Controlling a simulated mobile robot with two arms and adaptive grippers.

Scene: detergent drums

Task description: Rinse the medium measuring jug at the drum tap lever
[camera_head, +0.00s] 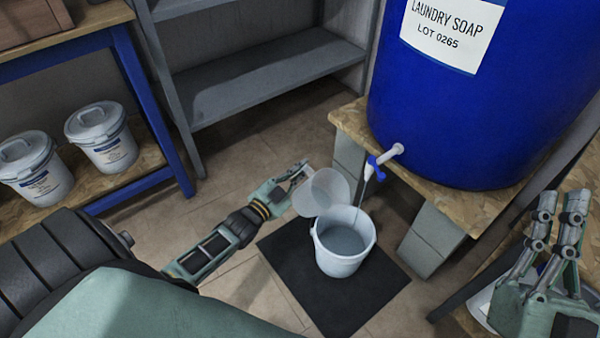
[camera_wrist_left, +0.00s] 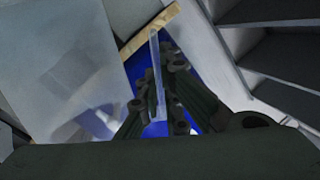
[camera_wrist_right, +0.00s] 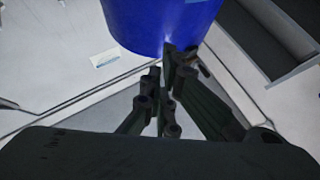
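A translucent measuring jug (camera_head: 322,192) is held by its side wall in my left gripper (camera_head: 298,176). It is tilted, beside and partly over the rim of a white bucket (camera_head: 340,262). In the left wrist view the fingers (camera_wrist_left: 160,85) close on a clear strip of the jug (camera_wrist_left: 75,70). The white drum tap (camera_head: 390,153) has a blue lever (camera_head: 375,165). A thin stream seems to fall from it into the bucket, right of the jug. Greyish liquid shows in the bucket.
The blue laundry soap drum (camera_head: 470,110) stands on a wooden board (camera_head: 425,188) over grey blocks (camera_head: 430,245). The bucket stands on a black mat (camera_head: 300,285). Lidded tubs (camera_head: 103,140) stand on a shelf at left. Grey shelving (camera_head: 260,80) is behind. A white container (camera_head: 480,303) is under my right gripper.

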